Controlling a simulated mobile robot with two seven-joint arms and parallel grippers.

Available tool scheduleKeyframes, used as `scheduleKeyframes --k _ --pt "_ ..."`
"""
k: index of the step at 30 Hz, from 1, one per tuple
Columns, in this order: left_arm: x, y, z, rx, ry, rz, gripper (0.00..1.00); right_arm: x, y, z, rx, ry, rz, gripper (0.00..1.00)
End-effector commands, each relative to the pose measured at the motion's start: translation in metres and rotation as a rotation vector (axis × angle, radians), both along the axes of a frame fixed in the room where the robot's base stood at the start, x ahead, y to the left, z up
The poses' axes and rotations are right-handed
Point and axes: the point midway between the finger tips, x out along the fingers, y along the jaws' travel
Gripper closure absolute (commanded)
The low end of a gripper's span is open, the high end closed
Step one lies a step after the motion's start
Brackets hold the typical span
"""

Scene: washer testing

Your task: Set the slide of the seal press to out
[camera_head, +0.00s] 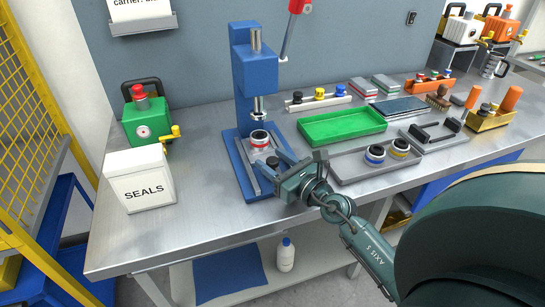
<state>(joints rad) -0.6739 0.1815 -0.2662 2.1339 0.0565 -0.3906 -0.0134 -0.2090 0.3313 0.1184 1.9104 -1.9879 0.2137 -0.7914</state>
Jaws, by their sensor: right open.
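The blue seal press (243,75) stands near the back of the metal table, its column upright and its red-tipped lever raised. Its slide lies on the blue base between rails (241,168) and carries a part with a red ring (260,141), which sits below and slightly in front of the ram (259,105). A dark knob (272,162) shows at the slide's front. My right gripper (270,160) is open at the front right of the base, its fingers around or just over the knob; contact cannot be told. My left gripper is not in view.
A white SEALS box (138,182) and a green device (147,120) stand left of the press. A green tray (341,127) and a grey tray (350,167) with two ringed parts lie to the right. Bare table lies in front of the press.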

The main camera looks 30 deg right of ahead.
Motion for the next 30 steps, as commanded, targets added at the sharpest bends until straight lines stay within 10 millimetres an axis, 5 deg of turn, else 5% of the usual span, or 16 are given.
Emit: scheduleKeyframes --k 12,30 --pt "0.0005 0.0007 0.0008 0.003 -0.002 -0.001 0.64 0.008 0.0019 -0.0002 0.001 0.001 0.001 0.52" --pt "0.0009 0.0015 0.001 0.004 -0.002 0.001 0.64 0.0077 0.0017 0.0 0.001 0.001 0.001 1.0"
